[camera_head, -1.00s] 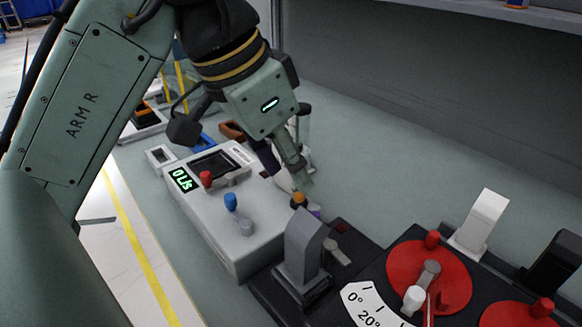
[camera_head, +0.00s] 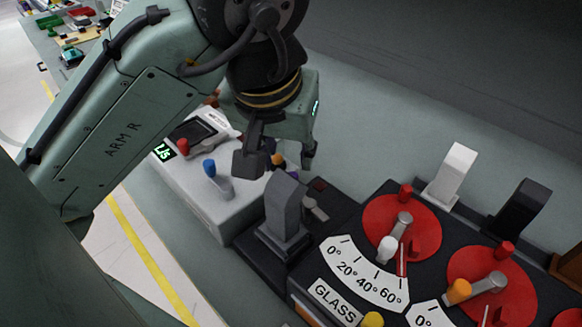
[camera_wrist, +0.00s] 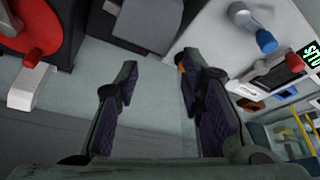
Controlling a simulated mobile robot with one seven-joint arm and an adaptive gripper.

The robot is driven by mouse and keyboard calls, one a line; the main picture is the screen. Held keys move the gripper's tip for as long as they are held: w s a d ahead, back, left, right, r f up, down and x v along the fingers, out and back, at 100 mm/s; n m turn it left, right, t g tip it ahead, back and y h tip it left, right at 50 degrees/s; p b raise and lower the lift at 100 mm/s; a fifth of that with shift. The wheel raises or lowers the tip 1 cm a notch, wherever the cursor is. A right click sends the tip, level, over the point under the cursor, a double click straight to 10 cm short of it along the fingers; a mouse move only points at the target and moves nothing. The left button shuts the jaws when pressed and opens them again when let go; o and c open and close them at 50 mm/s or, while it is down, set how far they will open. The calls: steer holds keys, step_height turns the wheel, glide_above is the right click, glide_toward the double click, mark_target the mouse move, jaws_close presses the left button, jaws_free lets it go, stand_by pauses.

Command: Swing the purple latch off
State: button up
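A small orange knob (camera_head: 278,159) shows at the right end of the white box (camera_head: 205,205), close beside my gripper. I cannot clearly make out the purple latch; my wrist and gripper cover part of that area in the head view. My gripper (camera_head: 307,160) hangs low behind the grey upright lever (camera_head: 284,208). In the wrist view my gripper (camera_wrist: 157,66) is open, with nothing visible between its dark, purple-padded fingers. An orange bit (camera_wrist: 181,68) shows right by the tip of the right-hand finger; whether they touch I cannot tell.
The blue-topped lever (camera_head: 212,170) and a red knob (camera_head: 183,146) stand on the white box. To the right are red dials (camera_head: 412,215), a white upright lever (camera_head: 450,175) and a black one (camera_head: 520,210). Bare bench (camera_head: 370,140) lies behind.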

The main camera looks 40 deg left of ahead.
mark_target(291, 173)
steer(key=x, duration=0.7)
steer(key=shift+c, duration=0.5)
jaws_close()
